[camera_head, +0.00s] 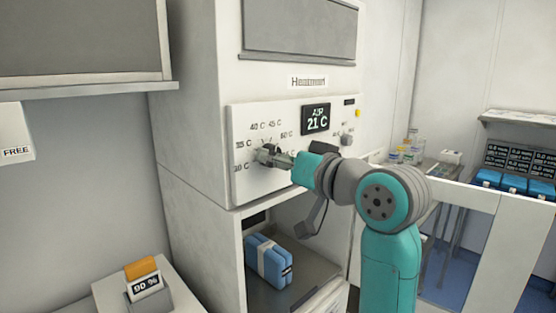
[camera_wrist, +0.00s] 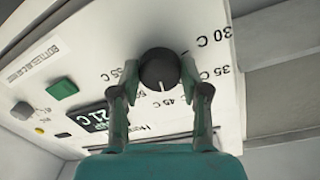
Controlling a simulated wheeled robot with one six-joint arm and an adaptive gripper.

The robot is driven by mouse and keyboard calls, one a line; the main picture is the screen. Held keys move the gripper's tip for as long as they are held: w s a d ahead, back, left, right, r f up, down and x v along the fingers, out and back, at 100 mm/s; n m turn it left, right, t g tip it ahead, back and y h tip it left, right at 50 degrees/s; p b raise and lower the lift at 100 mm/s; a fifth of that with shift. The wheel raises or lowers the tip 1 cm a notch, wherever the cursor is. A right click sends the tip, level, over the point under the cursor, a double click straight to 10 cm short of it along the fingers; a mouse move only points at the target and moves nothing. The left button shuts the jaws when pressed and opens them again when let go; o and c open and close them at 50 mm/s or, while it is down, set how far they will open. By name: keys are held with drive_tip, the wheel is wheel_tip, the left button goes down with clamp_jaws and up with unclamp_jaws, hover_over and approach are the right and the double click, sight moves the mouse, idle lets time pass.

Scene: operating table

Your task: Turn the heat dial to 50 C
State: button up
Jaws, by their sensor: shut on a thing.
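The heat dial (camera_wrist: 160,68) is a round black knob on the white front panel of the warming cabinet. My gripper (camera_wrist: 160,78) has one finger on each side of it and is shut on it. In the wrist view, which is turned, its white mark points down, close to the 45 C label (camera_wrist: 176,100). The 30 C and 35 C labels are on the right; the 50 C label is not readable there. In the head view my gripper (camera_head: 266,154) covers much of the dial. The display (camera_head: 316,119) reads AIR 21 C.
A smaller knob (camera_head: 347,140) and a yellow button (camera_head: 358,113) sit on the panel's right side. Below is an open compartment with a blue pack (camera_head: 268,261). At the right, bottles (camera_head: 408,152) stand on a counter.

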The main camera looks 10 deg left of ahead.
drive_tip(key=shift+m+g, duration=0.6)
drive_tip(key=shift+m, duration=3.9)
drive_tip(key=o, duration=1.1)
drive_tip(key=shift+o, duration=0.2)
drive_tip(key=shift+r, duration=0.1)
drive_tip(key=f+v, duration=0.1)
drive_tip(key=v, duration=1.1)
drive_tip(key=shift+r, duration=0.25)
